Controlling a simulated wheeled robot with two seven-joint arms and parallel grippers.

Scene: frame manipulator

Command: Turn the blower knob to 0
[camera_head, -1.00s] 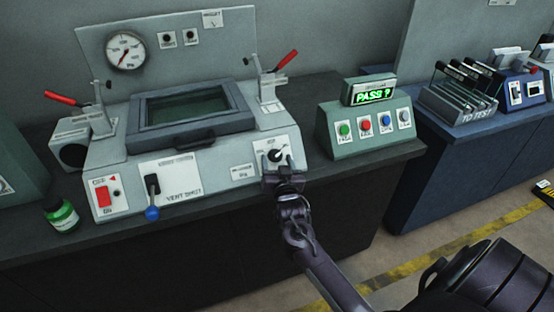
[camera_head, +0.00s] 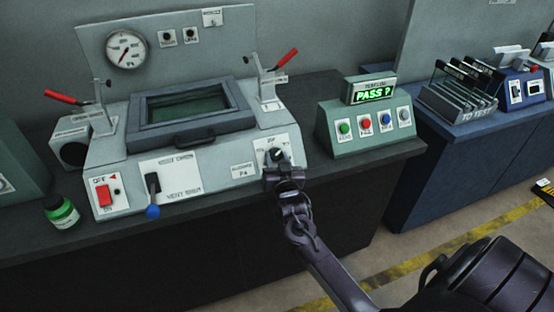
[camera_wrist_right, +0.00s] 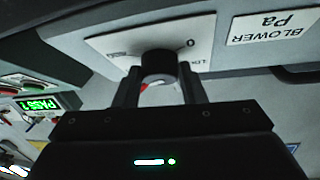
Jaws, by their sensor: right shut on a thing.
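The blower knob (camera_head: 277,155) is a small black knob on a white dial plate, low on the right of the grey machine's sloped front. My right gripper (camera_head: 279,167) reaches it from the front and is shut on it. In the right wrist view the knob (camera_wrist_right: 158,62) sits between the two dark fingers (camera_wrist_right: 160,84), with a small red and white patch below it. A "BLOWER Pa" label (camera_wrist_right: 277,24) is beside the dial plate. The fingers and knob hide part of the dial, so the pointer's exact setting cannot be read. My left gripper is not in view.
A lever with a blue ball (camera_head: 153,211) and a red switch (camera_head: 104,195) are on the same machine front. A button box (camera_head: 365,130) showing "PASS ?" stands to the right.

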